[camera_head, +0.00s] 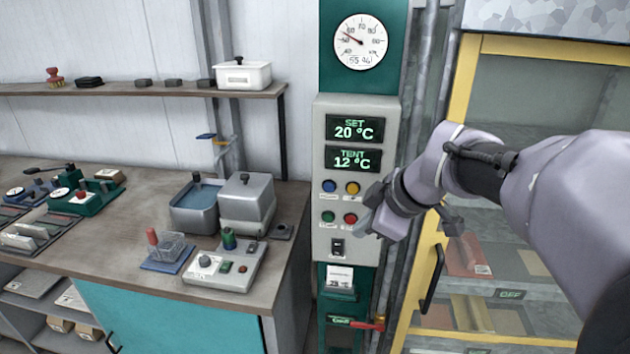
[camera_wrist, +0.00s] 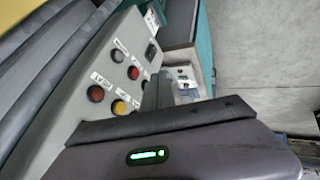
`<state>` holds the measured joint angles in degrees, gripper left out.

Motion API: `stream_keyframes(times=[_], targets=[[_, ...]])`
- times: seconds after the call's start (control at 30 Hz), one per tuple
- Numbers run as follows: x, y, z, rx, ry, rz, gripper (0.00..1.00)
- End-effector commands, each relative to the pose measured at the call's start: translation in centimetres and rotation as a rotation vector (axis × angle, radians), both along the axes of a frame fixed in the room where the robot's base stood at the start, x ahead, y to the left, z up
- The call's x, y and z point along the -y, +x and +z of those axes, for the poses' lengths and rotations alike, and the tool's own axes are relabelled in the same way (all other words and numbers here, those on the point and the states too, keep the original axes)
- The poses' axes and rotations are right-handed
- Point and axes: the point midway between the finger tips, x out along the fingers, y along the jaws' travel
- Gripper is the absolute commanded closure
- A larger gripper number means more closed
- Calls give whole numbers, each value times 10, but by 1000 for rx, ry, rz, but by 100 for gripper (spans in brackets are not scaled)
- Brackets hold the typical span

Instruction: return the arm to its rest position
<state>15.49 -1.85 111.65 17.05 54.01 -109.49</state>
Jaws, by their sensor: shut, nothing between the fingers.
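My arm reaches in from the right in the head view. My gripper (camera_head: 368,212) is shut and empty, and it hangs in front of the lower right part of the grey control panel (camera_head: 333,108). The panel has a display reading SET 20 °C (camera_head: 354,129) and one reading TENT 12 °C (camera_head: 354,158). Blue, yellow, green and red buttons and a black switch (camera_head: 338,247) sit below the displays. In the wrist view the panel (camera_wrist: 65,130) lies tilted at the left, with its buttons close to my gripper (camera_wrist: 158,95). I cannot tell whether the gripper touches the panel.
A yellow-framed cabinet (camera_head: 460,90) with a black handle stands behind my arm on the right. A workbench (camera_head: 110,235) with several devices is at the left. A shelf (camera_head: 120,90) holds a white box (camera_head: 243,75). A round gauge (camera_head: 361,42) is above the panel.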

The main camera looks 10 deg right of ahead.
Motion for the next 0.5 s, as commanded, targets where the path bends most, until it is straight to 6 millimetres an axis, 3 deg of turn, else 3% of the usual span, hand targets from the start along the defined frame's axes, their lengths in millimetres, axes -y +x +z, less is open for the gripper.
stream_keyframes(times=[0.07,0.17,0.3,0.4,0.5], targets=[[-11,-18,0,-28,46,-79,100],[-37,-72,-5,-117,193,-336,100],[-62,-156,-31,-243,428,-781,100],[-68,-197,-52,-298,562,-1032,100],[-70,-218,-66,-327,644,-1182,100]])
